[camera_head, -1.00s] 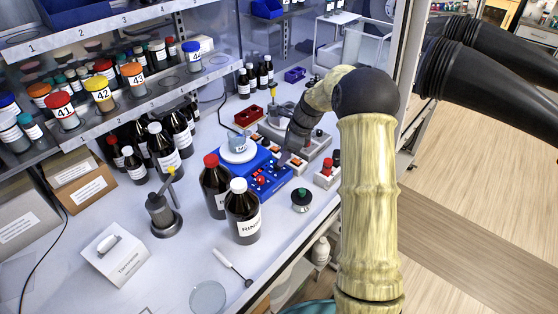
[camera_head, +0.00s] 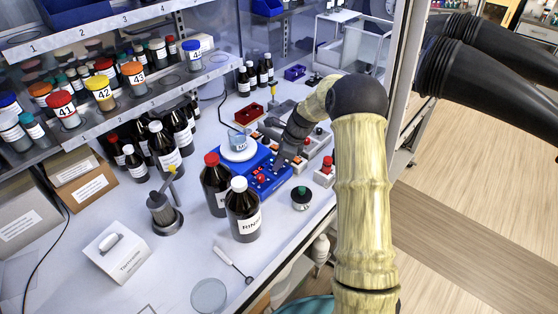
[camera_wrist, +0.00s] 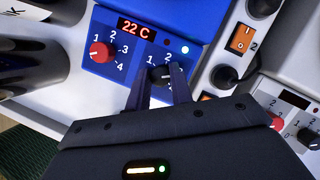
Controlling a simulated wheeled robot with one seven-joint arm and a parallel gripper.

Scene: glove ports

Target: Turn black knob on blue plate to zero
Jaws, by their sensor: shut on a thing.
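The blue plate (camera_head: 256,160) stands on the bench with a beaker (camera_head: 238,141) on its white round top. In the wrist view its blue front panel (camera_wrist: 195,20) carries a display reading 22 C, a red knob (camera_wrist: 98,52) at the left and the black knob (camera_wrist: 159,74) at the right. My gripper (camera_wrist: 159,82) is shut on the black knob, one finger on each side of it. The fingers hide part of its scale; 1 and 2 show, and I cannot tell where its pointer stands. In the head view my gripper (camera_head: 279,165) is at the panel, its tips hard to make out.
A red-capped brown bottle (camera_head: 214,184) and a white-capped one (camera_head: 242,210) stand close in front of the blue plate. Grey devices with orange switches (camera_wrist: 242,38) and more knobs adjoin it at the right. A green-topped black item (camera_head: 301,198) stands on the bench nearby.

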